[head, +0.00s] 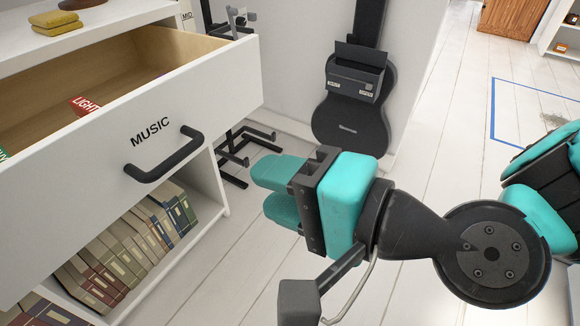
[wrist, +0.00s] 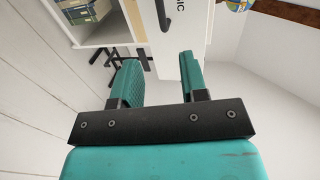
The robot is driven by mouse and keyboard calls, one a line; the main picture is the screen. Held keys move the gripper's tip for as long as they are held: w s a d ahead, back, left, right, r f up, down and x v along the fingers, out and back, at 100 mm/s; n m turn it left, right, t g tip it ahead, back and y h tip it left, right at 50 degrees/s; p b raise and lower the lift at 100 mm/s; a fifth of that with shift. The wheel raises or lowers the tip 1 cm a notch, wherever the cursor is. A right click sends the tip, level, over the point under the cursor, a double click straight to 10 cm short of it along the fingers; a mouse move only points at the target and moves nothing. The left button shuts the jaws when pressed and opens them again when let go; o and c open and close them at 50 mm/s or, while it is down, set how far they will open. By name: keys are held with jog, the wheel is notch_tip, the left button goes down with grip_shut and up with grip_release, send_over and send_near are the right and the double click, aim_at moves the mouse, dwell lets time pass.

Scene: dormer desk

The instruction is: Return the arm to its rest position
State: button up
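My gripper (head: 266,190) is in the middle of the head view, with two teal fingers pointing left. The fingers are apart with nothing between them. It hangs in free air to the right of the white drawer marked MUSIC (head: 100,132), clear of its black handle (head: 165,158). The wrist view also shows my gripper (wrist: 160,64) open and empty. My dark arm reaches in from the right of the head view.
The drawer stands pulled out, with a red LIGHT label (head: 86,104) inside. Books (head: 125,250) fill the shelf below. A black guitar case (head: 350,125) stands behind my gripper, near a black stand (head: 245,145). The white plank floor (head: 440,130) is open at the right.

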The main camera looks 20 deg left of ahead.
jog(key=w+d+n+g+h, duration=0.25)
jog(key=d+n+h, duration=0.75)
jog(key=d, duration=1.5)
notch_tip(320, 180, up, 38)
jog(key=s+m+h+p, duration=0.1)
jog(key=p, duration=3.7)
jog(key=shift+s, duration=0.15)
jog(key=shift+f, duration=0.1)
